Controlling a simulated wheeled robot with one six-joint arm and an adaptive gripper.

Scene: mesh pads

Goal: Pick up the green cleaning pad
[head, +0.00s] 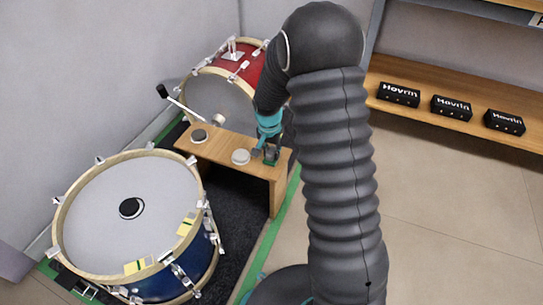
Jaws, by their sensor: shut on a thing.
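My gripper (266,152) is at the right end of a small wooden table (222,147), below the teal wrist part of my arm. It is shut on the green cleaning pad (269,161), a small dark green piece that shows only in part between and below the fingers. The pad is at or just above the tabletop; I cannot tell if it touches the wood. My fingers and arm hide the rest of it.
A white disc (241,157) and a dark-rimmed disc (198,136) lie on the same table. A blue drum (100,215) stands front left, a red drum (222,95) behind. Several black boxes (452,107) sit on a shelf at right. The floor (450,200) is clear at right.

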